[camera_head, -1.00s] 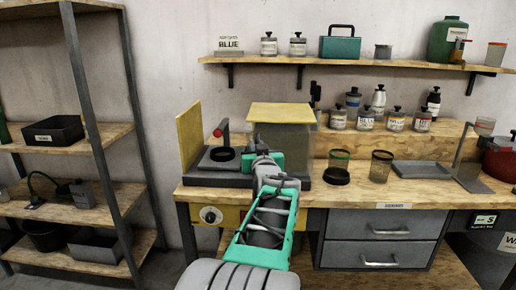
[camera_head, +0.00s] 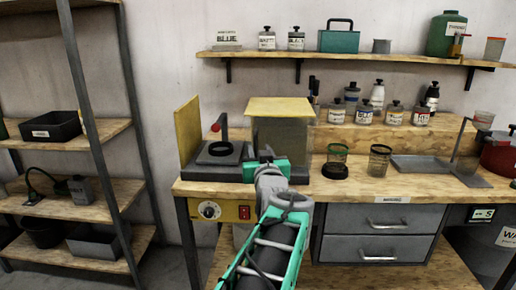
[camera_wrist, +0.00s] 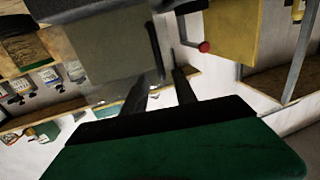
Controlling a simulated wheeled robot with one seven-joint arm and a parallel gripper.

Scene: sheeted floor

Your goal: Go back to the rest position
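My arm reaches forward in the head view toward the left part of the workbench (camera_head: 450,178). My gripper (camera_wrist: 160,78) shows in the wrist view as two dark fingers with a gap between them and nothing held. In the head view its fingertips are hidden behind my own wrist. It is in front of a grey machine (camera_head: 284,142) with a yellow top plate, which fills the upper part of the wrist view. A red-knobbed lever (camera_head: 218,127) and a yellow side panel (camera_head: 188,131) stand to the left of it.
A grey tray (camera_head: 420,166) lies farther right. Bottles (camera_head: 394,114) line the raised ledge. A shelf rack (camera_head: 75,200) stands at left.

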